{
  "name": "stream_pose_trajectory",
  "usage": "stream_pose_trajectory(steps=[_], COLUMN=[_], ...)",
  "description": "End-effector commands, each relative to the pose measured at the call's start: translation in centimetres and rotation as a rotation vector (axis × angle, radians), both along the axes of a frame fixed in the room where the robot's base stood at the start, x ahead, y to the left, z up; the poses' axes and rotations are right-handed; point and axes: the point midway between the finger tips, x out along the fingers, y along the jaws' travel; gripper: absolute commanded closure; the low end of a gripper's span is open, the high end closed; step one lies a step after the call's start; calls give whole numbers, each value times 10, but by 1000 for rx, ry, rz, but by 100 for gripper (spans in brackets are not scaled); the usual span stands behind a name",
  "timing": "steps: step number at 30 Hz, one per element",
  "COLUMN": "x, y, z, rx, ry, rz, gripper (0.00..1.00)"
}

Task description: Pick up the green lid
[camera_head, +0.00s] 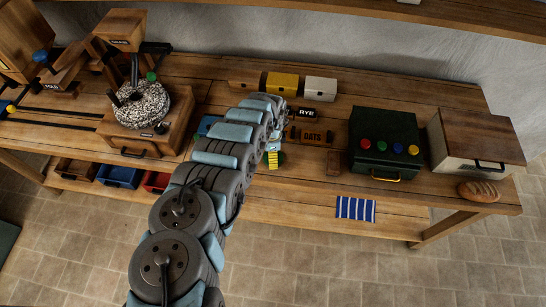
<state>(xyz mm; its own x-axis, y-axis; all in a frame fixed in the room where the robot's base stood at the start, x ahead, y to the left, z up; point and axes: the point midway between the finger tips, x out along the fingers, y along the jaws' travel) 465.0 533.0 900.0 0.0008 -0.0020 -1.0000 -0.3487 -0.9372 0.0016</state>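A small dark green piece (281,157), which may be the green lid, shows on the bench top at the middle of the camera_head view. Most of it is hidden behind my gripper (272,162). My gripper points down from the end of my arm, right over or against this piece. Contact cannot be told. The fingers are too small and covered to show whether they are open or shut, or hold anything.
A dark green box (384,133) with coloured knobs stands to the right, beside a wood-topped bin (476,143) and a bread loaf (479,191). An OATS block (311,136) and RYE block (307,114) are close to my gripper. A millstone (142,104) stands left.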

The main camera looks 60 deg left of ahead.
Motion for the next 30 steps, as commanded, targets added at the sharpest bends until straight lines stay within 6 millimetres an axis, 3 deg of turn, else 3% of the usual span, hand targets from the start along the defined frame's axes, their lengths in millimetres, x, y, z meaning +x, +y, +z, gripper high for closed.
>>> stream_pose_trajectory(steps=[15, 27, 30], x=[0, -1, -1], y=[1, 2, 2], z=[-28, -30, -30], rx=[1, 2, 2], ry=[1, 0, 0], rz=[1, 0, 0], gripper=[0, 0, 29])
